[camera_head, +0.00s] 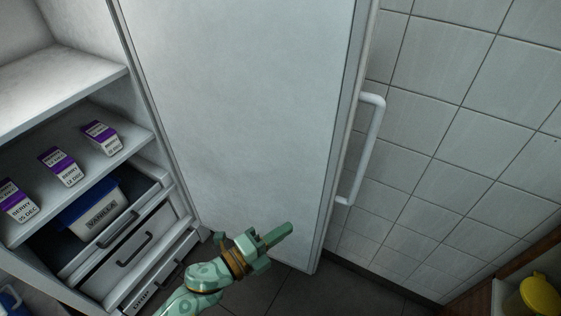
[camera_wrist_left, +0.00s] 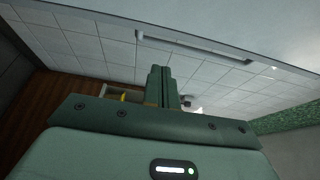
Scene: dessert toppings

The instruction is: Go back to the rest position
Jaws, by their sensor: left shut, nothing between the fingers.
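My left gripper (camera_head: 277,236) is green and comes in from the bottom of the head view. It is shut and empty, in front of the lower part of the open white fridge door (camera_head: 235,110). Its shut fingers (camera_wrist_left: 161,86) also show in the left wrist view, with the door's handle (camera_wrist_left: 195,47) beyond them. In the head view the white handle (camera_head: 376,150) is to the right of the gripper and apart from it. My right gripper is in neither view.
The open fridge at left has a shelf (camera_head: 75,180) with several berry cartons (camera_head: 62,166). Below it, a vanilla tub (camera_head: 95,212) with a blue lid sits in a pulled-out drawer. A tiled wall (camera_head: 470,120) stands at right. A yellow object (camera_head: 540,297) is at the bottom right.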

